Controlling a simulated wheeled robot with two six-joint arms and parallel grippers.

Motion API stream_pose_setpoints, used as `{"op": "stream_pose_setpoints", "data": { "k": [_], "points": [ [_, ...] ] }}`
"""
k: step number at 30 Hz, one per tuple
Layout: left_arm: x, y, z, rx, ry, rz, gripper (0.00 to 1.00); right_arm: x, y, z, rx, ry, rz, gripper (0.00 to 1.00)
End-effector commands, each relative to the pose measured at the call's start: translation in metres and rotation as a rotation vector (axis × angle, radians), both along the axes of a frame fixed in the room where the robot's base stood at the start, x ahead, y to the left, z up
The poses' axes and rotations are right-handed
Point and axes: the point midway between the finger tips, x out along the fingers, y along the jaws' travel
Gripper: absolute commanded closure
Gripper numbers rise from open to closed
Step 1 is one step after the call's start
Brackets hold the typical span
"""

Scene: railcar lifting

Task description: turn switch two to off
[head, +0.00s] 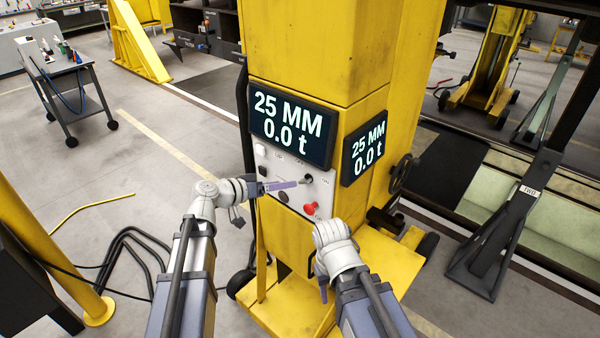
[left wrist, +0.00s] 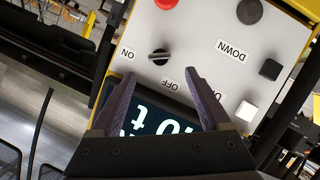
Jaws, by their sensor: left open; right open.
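The control panel (head: 318,190) is a light grey plate on the yellow lifting column. Its black rotary switch (head: 306,179) also shows in the left wrist view (left wrist: 158,56), its handle lying towards the ON label (left wrist: 127,53); the OFF label (left wrist: 173,85) is to one side. I cannot read a number for the switch. My left gripper (head: 294,184) is open in front of the panel; in the left wrist view its two purple fingers (left wrist: 155,75) are spread, with the switch beyond the gap between their tips. My right gripper (head: 322,288) is lower, near the column's front; its fingers are barely visible.
A red button (head: 311,208), a round black button (left wrist: 249,11), a square black button (left wrist: 270,69) and a white button (left wrist: 247,113) share the panel. Displays (head: 292,126) above read 25 MM and 0.0 t. A black stand (head: 500,225) marked TWO stands right. Cables lie left.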

Motion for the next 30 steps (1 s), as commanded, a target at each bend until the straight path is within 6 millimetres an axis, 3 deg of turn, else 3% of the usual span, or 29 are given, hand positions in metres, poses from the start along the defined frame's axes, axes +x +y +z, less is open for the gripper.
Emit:
{"op": "stream_pose_setpoints", "data": {
  "k": [5, 21, 30],
  "points": [
    [0.003, -0.002, -0.002, -0.003, -0.004, 0.001, 0.2, 0.0, 0.0, -0.003, 0.0, 0.0, 0.0, 0.5],
    [0.045, -0.052, -0.025, -0.002, -0.002, -0.001, 0.2, 0.0, 0.0, -0.026, -0.001, 0.0, 0.006, 0.5],
    [0.048, -0.056, -0.026, -0.003, -0.001, 0.001, 0.2, 0.0, 0.0, -0.026, -0.001, 0.0, 0.006, 0.5]
  ]
}}
